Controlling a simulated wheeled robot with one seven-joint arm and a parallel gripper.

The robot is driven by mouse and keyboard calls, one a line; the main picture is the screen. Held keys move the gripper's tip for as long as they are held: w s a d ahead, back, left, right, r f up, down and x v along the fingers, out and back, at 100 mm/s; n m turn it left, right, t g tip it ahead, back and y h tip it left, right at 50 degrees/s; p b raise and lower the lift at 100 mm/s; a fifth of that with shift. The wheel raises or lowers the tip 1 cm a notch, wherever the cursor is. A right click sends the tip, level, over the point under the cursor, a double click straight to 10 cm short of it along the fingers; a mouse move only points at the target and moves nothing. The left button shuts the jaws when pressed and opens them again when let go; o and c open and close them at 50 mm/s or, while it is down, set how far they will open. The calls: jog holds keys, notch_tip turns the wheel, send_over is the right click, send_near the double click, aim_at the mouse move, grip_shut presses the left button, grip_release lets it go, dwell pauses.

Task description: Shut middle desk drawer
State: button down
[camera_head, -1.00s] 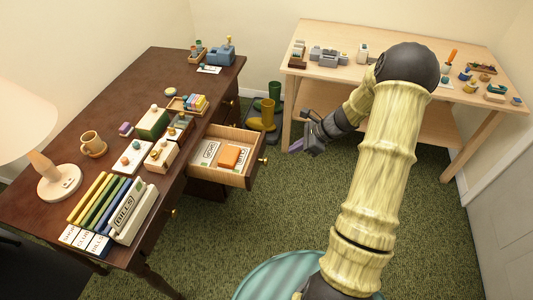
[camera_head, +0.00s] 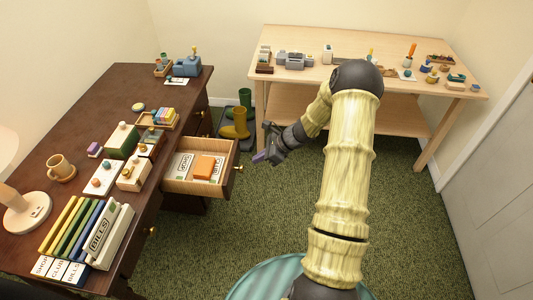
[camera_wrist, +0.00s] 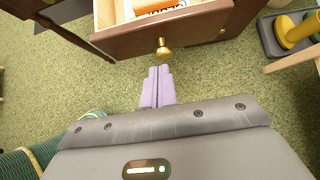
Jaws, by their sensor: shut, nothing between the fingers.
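The middle desk drawer (camera_head: 197,187) is pulled out of the dark wooden desk (camera_head: 85,105). It holds papers and an orange box (camera_head: 204,167). Its front and brass knob (camera_head: 239,168) face right, and the knob (camera_wrist: 162,46) also shows in the wrist view. My gripper (camera_head: 260,157) is in front of the drawer, a little right of the knob. In the wrist view, my gripper's purple fingers (camera_wrist: 158,73) are together and empty, pointing at the drawer front (camera_wrist: 190,30) just below the knob. A small gap seems to separate them from the knob.
A light wooden workbench (camera_head: 400,92) with small items is at the back. Green carpet (camera_head: 215,235) in front is clear.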

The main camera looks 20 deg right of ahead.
aim_at(234, 164)
jog(key=x, duration=0.3)
jog(key=shift+a+f, duration=0.15)
jog(key=w+a, duration=0.2)
jog(key=a, duration=0.1)
jog(key=shift+w+a, duration=0.1)
jog(key=shift+a, duration=0.15)
